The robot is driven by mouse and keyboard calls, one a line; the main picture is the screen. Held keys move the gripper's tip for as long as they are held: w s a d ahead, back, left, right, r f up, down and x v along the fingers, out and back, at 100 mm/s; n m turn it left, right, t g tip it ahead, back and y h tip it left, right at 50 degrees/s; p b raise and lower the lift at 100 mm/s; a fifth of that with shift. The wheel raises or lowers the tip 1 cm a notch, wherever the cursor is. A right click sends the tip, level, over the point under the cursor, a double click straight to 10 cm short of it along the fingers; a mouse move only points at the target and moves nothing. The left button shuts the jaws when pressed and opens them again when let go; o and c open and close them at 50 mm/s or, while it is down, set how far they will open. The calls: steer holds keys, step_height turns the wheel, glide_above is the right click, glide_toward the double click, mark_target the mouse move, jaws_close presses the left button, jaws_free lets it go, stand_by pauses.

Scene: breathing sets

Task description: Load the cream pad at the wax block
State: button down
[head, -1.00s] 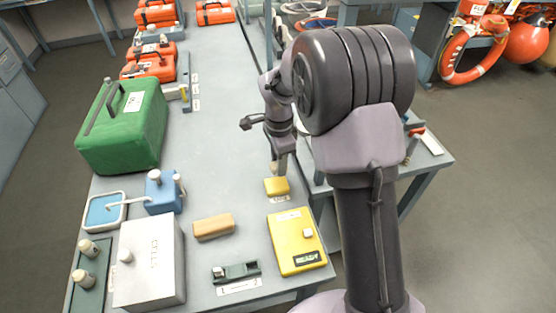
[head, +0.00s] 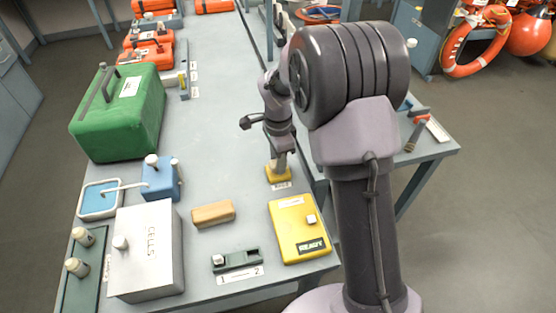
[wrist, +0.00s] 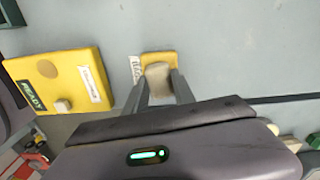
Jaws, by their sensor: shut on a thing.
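My gripper (head: 279,162) points down over the small yellow block, which I take as the wax block (head: 278,178), near the right edge of the table. In the wrist view my gripper (wrist: 158,90) is shut on the cream pad (wrist: 158,78). The pad overlaps the wax block (wrist: 165,56) there and hides part of its top. The pad appears to be on or just above the block; I cannot tell if they touch. A small printed label lies beside the block.
A yellow box marked READY (head: 298,230), a tan block (head: 213,214) and a dark green holder (head: 237,260) stand nearby. A white CELLS box (head: 148,255), blue container (head: 160,180) and green case (head: 118,112) are at left. The table's middle is clear.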

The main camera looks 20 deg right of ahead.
steer(key=shift+f+b, duration=0.45)
steer(key=shift+f, duration=0.15)
stand_by(1.1)
steer(key=shift+r, duration=0.15)
step_height(320, 180, up, 7)
steer(key=p, duration=0.5)
stand_by(0.4)
